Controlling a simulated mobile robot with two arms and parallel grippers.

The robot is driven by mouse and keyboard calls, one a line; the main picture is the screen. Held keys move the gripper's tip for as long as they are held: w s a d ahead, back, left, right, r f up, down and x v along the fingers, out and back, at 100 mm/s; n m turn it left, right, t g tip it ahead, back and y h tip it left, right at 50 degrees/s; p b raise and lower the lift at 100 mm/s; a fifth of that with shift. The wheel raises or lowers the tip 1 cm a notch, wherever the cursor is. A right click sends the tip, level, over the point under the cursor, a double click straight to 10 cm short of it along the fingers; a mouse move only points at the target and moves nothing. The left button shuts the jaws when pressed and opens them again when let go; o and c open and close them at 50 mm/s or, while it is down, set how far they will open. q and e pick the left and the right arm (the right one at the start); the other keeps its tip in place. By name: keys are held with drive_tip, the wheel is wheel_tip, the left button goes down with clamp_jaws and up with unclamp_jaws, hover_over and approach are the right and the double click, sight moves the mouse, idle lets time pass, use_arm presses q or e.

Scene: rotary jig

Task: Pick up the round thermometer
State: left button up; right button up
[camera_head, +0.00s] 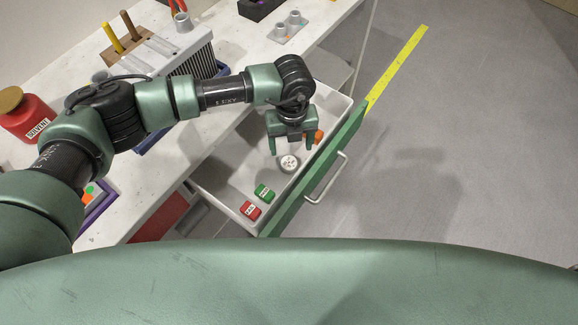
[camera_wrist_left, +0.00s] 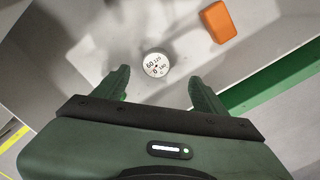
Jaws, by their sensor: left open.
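The round thermometer (camera_head: 289,163) is a small white dial with dark marks. It lies face up on the floor of the open drawer. In the left wrist view the thermometer (camera_wrist_left: 156,65) shows beyond my fingertips, roughly centred between them. My left gripper (camera_head: 294,147) is open and empty above the drawer, with its fingers pointing down. The gripper (camera_wrist_left: 160,85) also shows in the left wrist view, its two green fingers spread apart. The fingers appear apart from the thermometer. My right gripper is in neither view.
The drawer's green front (camera_head: 318,173) has a pale handle (camera_head: 327,180). An orange block (camera_wrist_left: 218,22) lies in the drawer near the thermometer. A green block (camera_head: 265,193) and a red block (camera_head: 250,210) lie nearer me. The white worktop holds a red solvent bottle (camera_head: 30,118).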

sight(289, 162)
use_arm(q)
drive_tip(key=shift+f+b, duration=0.3)
drive_tip(key=shift+f, duration=0.35)
drive_tip(key=shift+f+b, duration=0.55)
drive_tip(key=shift+f, duration=0.35)
drive_tip(key=f+b, duration=0.2)
drive_tip(key=f, duration=0.1)
drive_tip(key=f+b, duration=0.1)
drive_tip(key=f, duration=0.1)
drive_tip(key=shift+s+a, duration=0.2)
drive_tip(key=shift+a, duration=0.15)
drive_tip(key=shift+r, duration=0.1)
drive_tip(key=shift+c, duration=0.3)
drive_tip(key=c, duration=1.5)
drive_tip(key=shift+o, duration=0.2)
drive_tip(key=shift+r, duration=0.1)
